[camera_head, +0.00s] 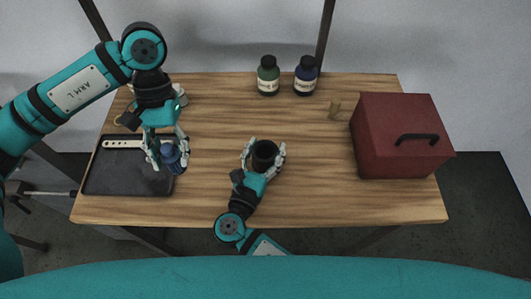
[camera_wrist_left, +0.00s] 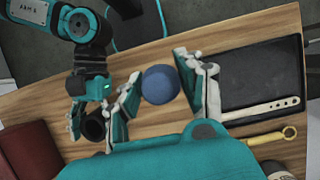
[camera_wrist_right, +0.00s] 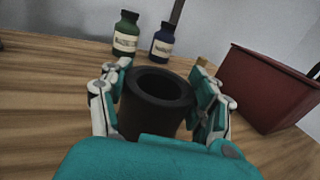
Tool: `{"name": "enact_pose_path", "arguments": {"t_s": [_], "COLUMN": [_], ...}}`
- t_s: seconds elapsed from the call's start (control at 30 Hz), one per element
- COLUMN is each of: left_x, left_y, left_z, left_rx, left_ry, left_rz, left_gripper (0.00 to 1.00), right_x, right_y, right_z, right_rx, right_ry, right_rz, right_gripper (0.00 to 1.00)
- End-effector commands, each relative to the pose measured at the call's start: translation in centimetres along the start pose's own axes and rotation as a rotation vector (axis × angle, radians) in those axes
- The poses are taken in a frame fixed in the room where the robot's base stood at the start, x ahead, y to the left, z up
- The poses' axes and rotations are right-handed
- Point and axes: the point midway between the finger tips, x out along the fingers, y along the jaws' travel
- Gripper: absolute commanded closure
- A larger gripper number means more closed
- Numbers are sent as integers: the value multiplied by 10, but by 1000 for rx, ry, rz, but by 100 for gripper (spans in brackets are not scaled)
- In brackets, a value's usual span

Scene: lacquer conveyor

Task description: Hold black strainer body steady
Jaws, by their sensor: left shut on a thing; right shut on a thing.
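The black strainer body (camera_head: 264,155) is a dark, open-topped cylinder standing upright near the middle of the wooden table. My right gripper (camera_head: 263,160) is shut around its sides. In the right wrist view the strainer body (camera_wrist_right: 156,100) sits between both fingers, its round opening facing up. My left gripper (camera_head: 167,155) is shut on a blue round-topped object (camera_head: 171,156) over the right edge of the black tray. In the left wrist view this blue object (camera_wrist_left: 160,84) shows between the fingers; its underside is hidden.
The black tray (camera_head: 120,183) with a cream perforated strip (camera_head: 124,144) lies at the left. A green bottle (camera_head: 268,76) and a blue bottle (camera_head: 305,76) stand at the back. A red box (camera_head: 385,145) stands at the right. A brass-coloured piece (camera_head: 335,109) lies near it. The front right tabletop is clear.

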Motion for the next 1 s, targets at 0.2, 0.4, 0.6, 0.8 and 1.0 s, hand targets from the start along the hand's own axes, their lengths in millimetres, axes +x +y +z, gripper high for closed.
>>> {"name": "enact_pose_path", "arguments": {"t_s": [0.2, 0.4, 0.6, 0.8, 1.0], "left_x": [5, 8, 10, 9, 6], "left_y": [0, 0, 0, 0, 0], "left_z": [-2, -3, -4, -4, -3], "left_rx": [0, 0, 0, 0, 0], "left_ry": [0, 0, 0, 0, 0], "left_rz": [0, 0, 0, 0, 0], "left_gripper": [90, 90, 90, 90, 90], "right_x": [10, 20, 25, 25, 25], "right_y": [4, 7, 9, 9, 9], "right_z": [-3, -6, -7, -7, -6], "right_rx": [1, 1, 2, 1, 1], "right_ry": [-2, -2, -1, -1, -1], "right_rz": [-1, -1, 0, 0, 0], "right_gripper": [83, 83, 83, 83, 83]}}
